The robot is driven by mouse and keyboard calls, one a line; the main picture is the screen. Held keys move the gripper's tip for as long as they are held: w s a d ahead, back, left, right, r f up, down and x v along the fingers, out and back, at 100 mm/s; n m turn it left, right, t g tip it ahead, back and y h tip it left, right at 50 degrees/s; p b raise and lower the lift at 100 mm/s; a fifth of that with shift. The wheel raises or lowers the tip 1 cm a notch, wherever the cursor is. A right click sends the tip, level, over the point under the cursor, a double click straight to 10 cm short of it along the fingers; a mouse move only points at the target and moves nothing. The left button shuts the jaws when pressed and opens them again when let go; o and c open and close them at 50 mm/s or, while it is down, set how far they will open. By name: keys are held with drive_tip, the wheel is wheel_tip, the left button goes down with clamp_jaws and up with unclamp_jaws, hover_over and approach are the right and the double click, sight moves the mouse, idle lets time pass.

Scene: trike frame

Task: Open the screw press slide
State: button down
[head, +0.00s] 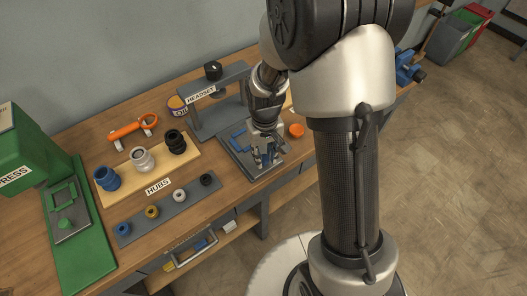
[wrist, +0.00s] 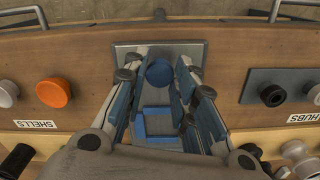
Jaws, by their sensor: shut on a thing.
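The screw press is the grey frame marked HEADSET (head: 203,92) with a black knob (head: 213,70) on top. Its grey slide plate (head: 232,160) lies at the front of the bench, with blue blocks (head: 238,135) on it. In the wrist view, the plate (wrist: 197,51) has a round blue knob (wrist: 159,73) near its far edge and a blue block (wrist: 158,122) nearer me. My gripper (head: 266,158) points down over the plate. In the wrist view, my gripper (wrist: 158,78) has its fingers on either side of the blue knob and is shut on it.
A green press (head: 75,220) stands at the left. A hubs board (head: 115,187) and a grey strip of rings (head: 165,211) lie between. An orange shell (head: 296,130) sits right of the plate. Drawer handles (wrist: 275,12) stick out at the bench front.

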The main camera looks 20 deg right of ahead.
drive_tip(key=c, duration=1.3)
unclamp_jaws()
wheel_tip(320, 180, up, 12)
